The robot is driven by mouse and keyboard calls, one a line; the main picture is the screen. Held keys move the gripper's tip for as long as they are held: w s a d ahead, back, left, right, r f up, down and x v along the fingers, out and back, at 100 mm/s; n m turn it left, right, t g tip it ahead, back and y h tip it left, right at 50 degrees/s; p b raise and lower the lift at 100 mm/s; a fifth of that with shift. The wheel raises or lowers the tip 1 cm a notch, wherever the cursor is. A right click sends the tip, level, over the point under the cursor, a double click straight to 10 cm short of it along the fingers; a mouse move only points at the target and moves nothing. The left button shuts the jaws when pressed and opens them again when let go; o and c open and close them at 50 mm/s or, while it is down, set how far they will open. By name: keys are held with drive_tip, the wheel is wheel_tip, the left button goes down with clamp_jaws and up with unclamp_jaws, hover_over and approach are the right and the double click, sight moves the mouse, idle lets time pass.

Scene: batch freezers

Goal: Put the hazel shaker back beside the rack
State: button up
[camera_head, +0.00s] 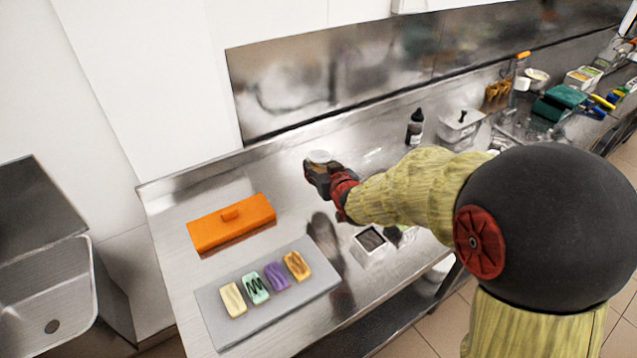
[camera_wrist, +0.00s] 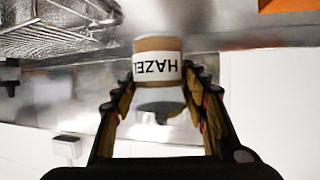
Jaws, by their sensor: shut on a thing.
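The hazel shaker (camera_wrist: 158,60), a light cylinder with brown bands and a white label reading "HAZEL" upside down, is between the two fingers of my gripper (camera_wrist: 160,85) in the wrist view. In the head view its pale top (camera_head: 319,156) shows at the end of my gripper (camera_head: 318,175), above the steel counter toward the back wall. My gripper is shut on it, and the shaker seems clear of the counter. A wire rack (camera_wrist: 60,30) shows at upper left in the wrist view; I cannot make it out for sure in the head view.
An orange lidded box (camera_head: 232,222) and a grey tray (camera_head: 215,308) with several coloured bars are on the left counter. A square white container (camera_head: 370,245) is near the front edge.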

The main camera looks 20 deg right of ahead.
drive_tip(key=w+f, duration=0.2)
drive_tip(key=f, duration=0.1)
drive_tip(key=w+f+b, duration=0.1)
drive_tip(key=shift+w+d+f, duration=0.2)
drive_tip(key=shift+w+f, duration=0.05)
drive_tip(key=shift+w+f+b, duration=0.15)
drive_tip(key=shift+f+b, duration=0.45)
drive_tip(key=shift+f, duration=1.05)
drive_tip(key=shift+f, duration=0.2)
drive_tip(key=o, duration=1.2)
drive_tip(key=shift+c, duration=0.2)
drive_tip(key=shift+r, duration=0.1)
